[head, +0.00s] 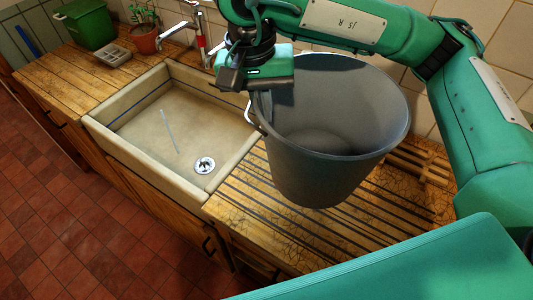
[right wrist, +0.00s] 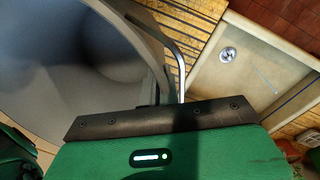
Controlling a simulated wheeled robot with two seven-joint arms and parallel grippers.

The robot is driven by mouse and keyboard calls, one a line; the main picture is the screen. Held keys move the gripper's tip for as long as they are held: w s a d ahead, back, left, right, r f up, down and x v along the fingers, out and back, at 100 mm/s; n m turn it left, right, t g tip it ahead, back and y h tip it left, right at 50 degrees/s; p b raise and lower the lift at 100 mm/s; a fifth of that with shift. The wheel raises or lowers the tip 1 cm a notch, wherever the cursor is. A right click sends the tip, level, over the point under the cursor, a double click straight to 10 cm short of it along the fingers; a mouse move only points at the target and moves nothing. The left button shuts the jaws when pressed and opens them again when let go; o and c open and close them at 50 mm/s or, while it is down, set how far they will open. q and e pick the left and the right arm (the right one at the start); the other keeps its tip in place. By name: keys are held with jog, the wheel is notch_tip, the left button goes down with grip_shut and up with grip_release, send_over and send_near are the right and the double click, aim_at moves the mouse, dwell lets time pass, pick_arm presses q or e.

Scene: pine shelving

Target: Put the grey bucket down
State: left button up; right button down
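The grey bucket (head: 325,150) hangs upright, mouth up, over the ribbed wooden draining board (head: 245,205) to the right of the sink. I cannot tell for certain whether its base touches the board. My right gripper (head: 258,92) is at the bucket's left rim and appears shut on it; the fingertips are partly hidden. The right wrist view shows the bucket's inside (right wrist: 70,70) at the left and its metal handle (right wrist: 178,68) hanging down beside the rim. My left gripper is not in view.
A stone sink (head: 150,130) with a drain lies left of the bucket; it also shows in the right wrist view (right wrist: 240,80). A wooden rack (head: 420,165) is behind the bucket to the right.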

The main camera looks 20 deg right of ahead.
notch_tip(320, 180, down, 14)
jog(key=p, duration=0.3)
jog(key=shift+f+p, duration=0.25)
jog(key=shift+p, duration=0.15)
jog(key=shift+f, duration=0.15)
jog(key=c, duration=1.6)
grip_release()
jog(key=shift+s, duration=0.1)
jog(key=shift+c, duration=0.2)
